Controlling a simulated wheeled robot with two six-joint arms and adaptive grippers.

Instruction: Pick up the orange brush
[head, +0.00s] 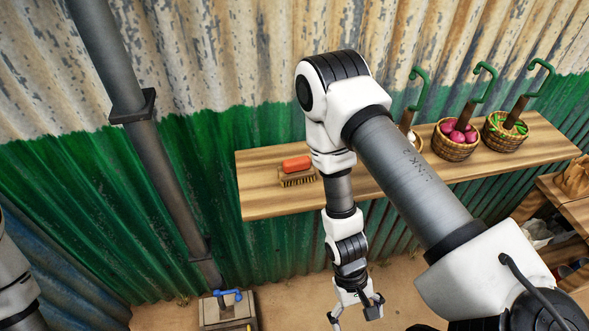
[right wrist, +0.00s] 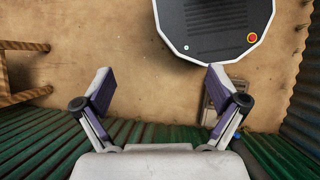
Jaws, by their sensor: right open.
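The orange brush (head: 296,163) lies on the left part of the wooden shelf (head: 262,205) in the head view. A brown bristled part shows just below the orange part; I cannot tell whether they are one piece. My right gripper (head: 356,311) hangs below the shelf's front edge, well below and to the right of the brush, pointing down. In the right wrist view my right gripper (right wrist: 160,84) has its fingers wide apart with nothing between them. The brush is not in that view. My left gripper is out of view; only part of my left arm shows at the left edge.
Baskets with red onions (head: 455,140) and green produce (head: 506,130) stand on the shelf's right part, below green hooks. My right arm hides the shelf's middle. A grey pipe (head: 150,150) slants down the corrugated wall. The shelf left of the brush is clear.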

